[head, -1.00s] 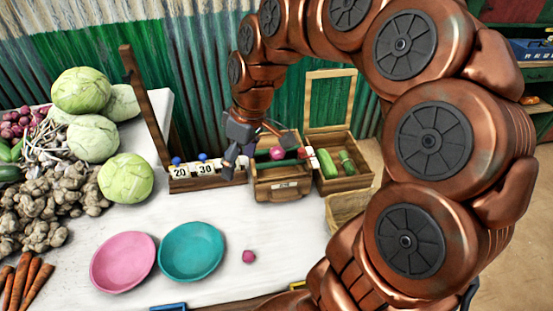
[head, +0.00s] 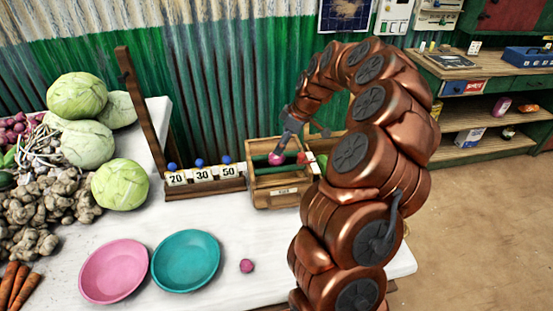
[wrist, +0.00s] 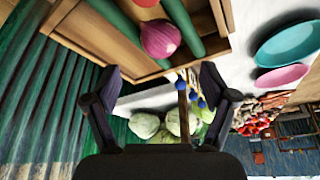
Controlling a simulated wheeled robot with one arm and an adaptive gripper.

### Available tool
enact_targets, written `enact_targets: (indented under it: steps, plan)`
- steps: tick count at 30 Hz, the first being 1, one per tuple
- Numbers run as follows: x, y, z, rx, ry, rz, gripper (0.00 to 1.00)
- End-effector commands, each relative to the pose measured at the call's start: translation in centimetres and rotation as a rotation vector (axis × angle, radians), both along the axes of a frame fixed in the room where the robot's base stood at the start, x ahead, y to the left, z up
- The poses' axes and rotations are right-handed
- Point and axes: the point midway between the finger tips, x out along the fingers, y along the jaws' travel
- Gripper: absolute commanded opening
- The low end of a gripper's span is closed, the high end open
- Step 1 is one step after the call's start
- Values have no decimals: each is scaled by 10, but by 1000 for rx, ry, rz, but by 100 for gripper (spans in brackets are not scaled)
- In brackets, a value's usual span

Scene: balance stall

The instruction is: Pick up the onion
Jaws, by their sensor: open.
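The round purple-pink onion (head: 277,158) lies in the wooden crate (head: 279,198) at the back of the table. In the wrist view the onion (wrist: 161,38) is at the top, between long dark green shapes, with a bit of something red above it. My gripper (head: 302,137) is above the crate, close over the onion in the head view. In the wrist view my gripper (wrist: 160,88) has its two fingers spread wide, with nothing between them, and the onion is beyond the fingertips.
Left of the crate stands a row of number cards (head: 202,175) with blue knobs. A wooden post (head: 143,110) rises nearby. A pink bowl (head: 113,271) and a teal bowl (head: 186,261) sit in front. Cabbages (head: 121,186) and roots fill the left.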

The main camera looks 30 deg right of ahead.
Motion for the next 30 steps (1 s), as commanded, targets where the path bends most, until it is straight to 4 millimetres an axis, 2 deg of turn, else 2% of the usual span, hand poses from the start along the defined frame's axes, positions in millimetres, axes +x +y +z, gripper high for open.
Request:
enact_targets:
  steps: [8, 18, 25, 30]
  plan:
    - [4, 3, -16, 1, 1, -1, 84]
    - [13, 11, -53, 2, 4, 2, 84]
    - [14, 11, -55, 1, 1, 0, 84]
    - [14, 11, -55, 1, 1, 0, 67]
